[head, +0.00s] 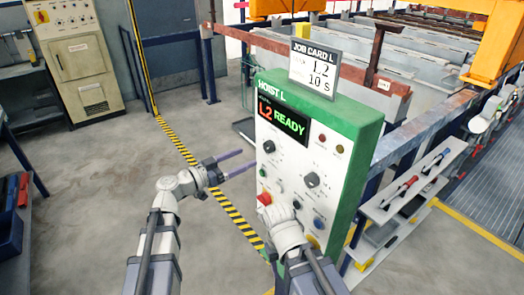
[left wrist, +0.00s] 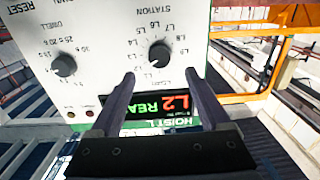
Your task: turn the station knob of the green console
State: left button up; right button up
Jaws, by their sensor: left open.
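The green console (head: 368,128) has a white front with knobs and a display (head: 283,120) reading "L2 READY". The station knob (head: 268,146) is the dark knob below the display at the left; in the left wrist view the station knob (left wrist: 158,54) appears upside down, ringed by labels. My left gripper (head: 246,161) is open and empty, its fingers pointing at the panel. In the left wrist view the fingertips (left wrist: 159,74) flank the area just below the knob, apart from it. My right arm stands low before the console; its fingers do not show.
The job card (head: 313,74) on top reads "L2" and "10 S". A second dark knob (head: 312,179) and a red button (head: 264,198) are lower on the panel. A shelf with tools (head: 405,190) stands at the right. The floor (head: 90,190) at left is clear.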

aim_at(266, 149)
pick_arm(q)
jog(key=shift+x, duration=3.95)
grip_shut()
